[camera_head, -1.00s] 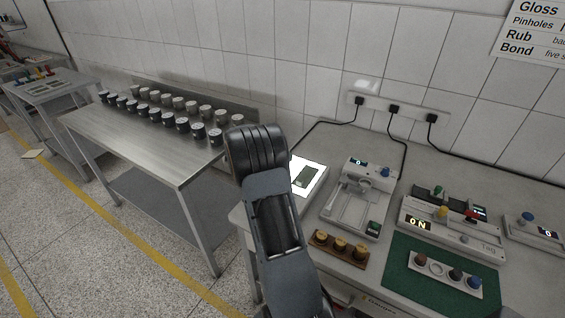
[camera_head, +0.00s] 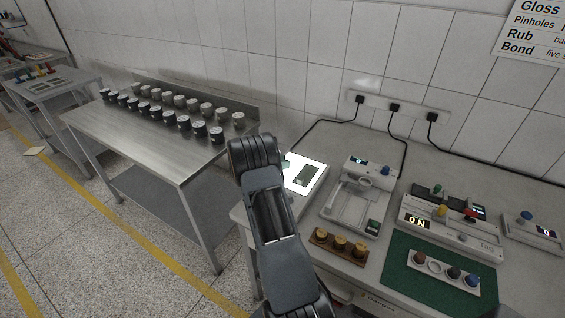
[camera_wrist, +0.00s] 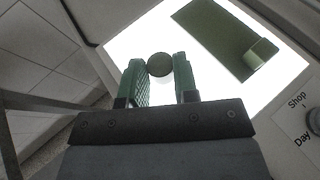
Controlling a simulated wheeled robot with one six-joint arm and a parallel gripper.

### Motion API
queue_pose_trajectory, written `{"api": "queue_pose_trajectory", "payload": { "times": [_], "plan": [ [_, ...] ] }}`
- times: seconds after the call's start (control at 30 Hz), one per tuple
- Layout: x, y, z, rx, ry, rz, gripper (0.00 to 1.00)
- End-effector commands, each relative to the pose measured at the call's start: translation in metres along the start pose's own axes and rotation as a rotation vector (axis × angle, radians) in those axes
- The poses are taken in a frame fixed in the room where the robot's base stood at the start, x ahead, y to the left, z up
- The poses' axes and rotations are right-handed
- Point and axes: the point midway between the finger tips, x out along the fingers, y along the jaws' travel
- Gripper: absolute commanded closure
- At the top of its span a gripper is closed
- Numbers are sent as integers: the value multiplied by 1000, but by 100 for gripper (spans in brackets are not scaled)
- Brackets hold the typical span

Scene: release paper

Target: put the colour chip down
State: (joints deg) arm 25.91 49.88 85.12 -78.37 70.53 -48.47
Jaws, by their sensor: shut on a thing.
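My gripper (camera_wrist: 160,76) has two green fingers, shut on a round olive-green piece, which I take to be the colour chip (camera_wrist: 160,65). Only its round end shows; the rest is hidden. In the wrist view they are in front of the bright white light panel (camera_wrist: 140,42). A dark green rectangular plate (camera_wrist: 212,32) with a small raised block lies on the panel, to the right of the held piece. I cannot tell whether the held piece touches the panel. In the head view my arm hides most of my gripper, beside the panel's left edge (camera_head: 300,188).
Right of the panel stand a grey device (camera_head: 352,200), a wooden rack with several brown knobs (camera_head: 340,243) and a green mat (camera_head: 402,275). A metal table (camera_head: 150,145) with several dark cups stands to the left. Wall cables run behind the bench.

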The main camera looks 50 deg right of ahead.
Motion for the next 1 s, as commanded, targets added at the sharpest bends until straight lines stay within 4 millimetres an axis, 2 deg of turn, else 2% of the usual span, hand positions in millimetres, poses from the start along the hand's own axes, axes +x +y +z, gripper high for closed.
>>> {"api": "queue_pose_trajectory", "payload": {
  "times": [0.23, 0.27, 0.5, 0.73, 0.83, 1.0],
  "plan": [
    [2, 0, -6, -1, 0, 0, 94],
    [2, 0, -4, -1, 0, 0, 69],
    [1, 0, -4, -1, 0, 0, 47],
    [1, 0, -3, -1, 0, 0, 47],
    [-1, 0, 3, 0, 0, 0, 47],
    [-27, 0, -2, -1, 0, 4, 47]
  ]
}}
